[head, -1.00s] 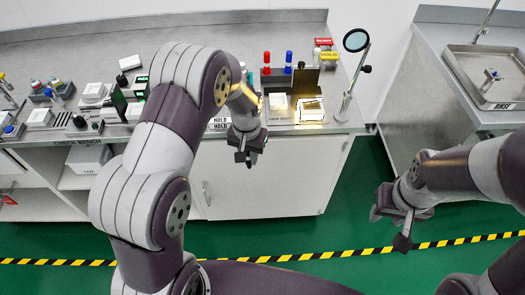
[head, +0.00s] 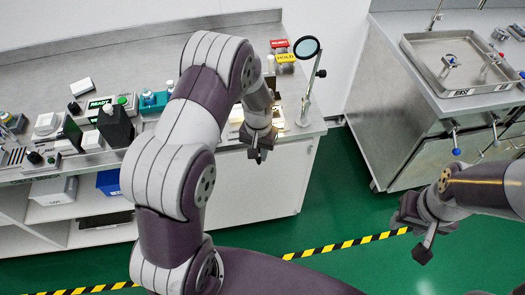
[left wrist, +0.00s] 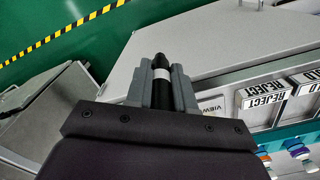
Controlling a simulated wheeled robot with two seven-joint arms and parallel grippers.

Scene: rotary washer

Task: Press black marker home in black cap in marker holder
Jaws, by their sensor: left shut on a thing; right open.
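My left gripper (head: 260,155) hangs in front of the bench's front edge, near its right end. In the left wrist view its fingers (left wrist: 162,88) are shut on the black marker (left wrist: 162,66), which has a white band and a dark tapered end pointing away from the wrist. The marker cannot be made out clearly in the head view. My right gripper (head: 415,228) is open and empty over the green floor, well away from the bench. The marker holder is mostly or wholly hidden behind my left arm in the head view, and I cannot make out the black cap.
A round magnifier (head: 308,48) on a stand rises at the bench's right end, by the red and yellow signs (head: 284,52). Bottles and a teal rack (head: 153,100) stand left of my arm. A sink tray (head: 462,62) is on the right counter. Green floor lies between.

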